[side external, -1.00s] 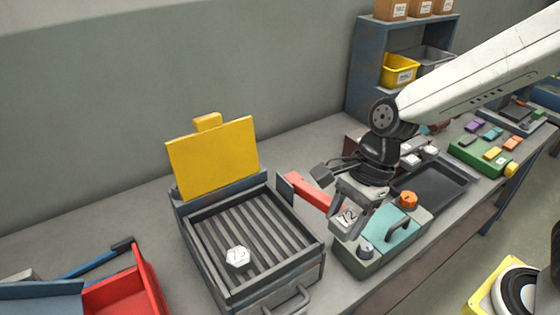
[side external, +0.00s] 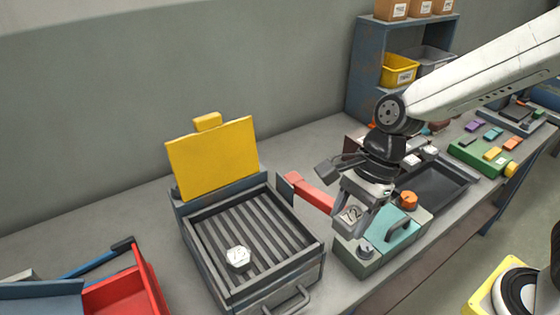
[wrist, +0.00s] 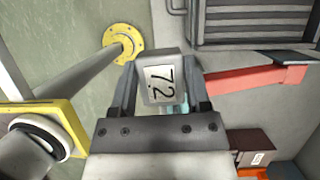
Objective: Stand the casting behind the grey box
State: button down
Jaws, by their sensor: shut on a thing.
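My gripper (side external: 352,216) is shut on a grey block-shaped casting (side external: 349,213) marked 72. The casting also shows between the two fingers in the wrist view (wrist: 160,82), its label facing the camera.
A red bar (side external: 311,192) extends from the slatted box's right side towards my gripper. A dark tray (side external: 440,190) lies to the right. A red bin (side external: 120,295) is at the lower left. The bench behind the slatted box, by the wall, is largely clear.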

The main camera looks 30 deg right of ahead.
aim_at(342, 222)
notch_tip(342, 222, up, 4)
jog(key=shift+r, duration=0.1)
jog(key=shift+w+d+r, duration=0.15)
jog(key=shift+w+d, duration=0.05)
jog(key=shift+d, duration=0.05)
jog(key=w+d, duration=0.4)
jog(key=d, duration=0.6)
jog(key=w+d, duration=0.3)
jog(key=d, duration=0.7)
notch_tip(342, 222, down, 18)
jog(key=shift+r+m, duration=0.25)
jog(key=shift+m, duration=0.05)
jog(key=shift+w+d, duration=0.1)
jog(key=shift+w, duration=0.05)
